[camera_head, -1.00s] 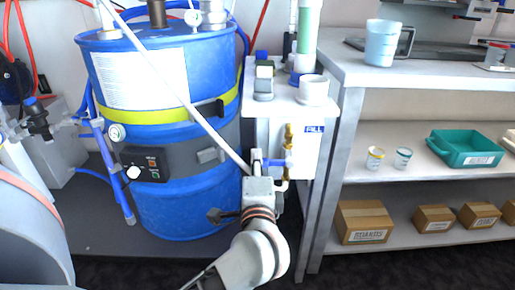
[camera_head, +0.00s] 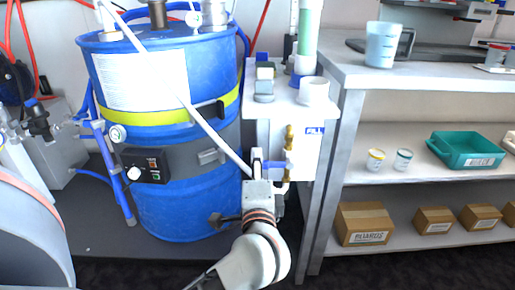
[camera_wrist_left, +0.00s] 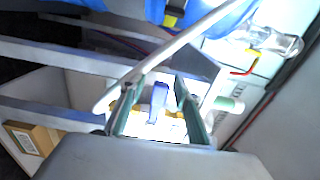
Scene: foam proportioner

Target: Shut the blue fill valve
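The blue fill valve handle (camera_head: 276,164) sits on a brass pipe fitting (camera_head: 289,142), beside a white panel marked FILL (camera_head: 314,131). My left gripper (camera_head: 258,163) is at the handle's left end in the head view. In the left wrist view, the blue handle (camera_wrist_left: 158,97) stands between the two fingers of my left gripper (camera_wrist_left: 157,103). The fingers are apart, with bright gaps on both sides of the handle; contact is not visible. Part of the valve is hidden by the gripper. My right gripper is in neither view.
A thin white rod (camera_head: 215,137) slants down across the blue drum (camera_head: 185,215) to near my left gripper, and crosses the wrist view close to the fingers. A shelf unit (camera_head: 345,160) stands to the right with a teal bin (camera_head: 465,150) and cardboard boxes (camera_head: 362,224).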

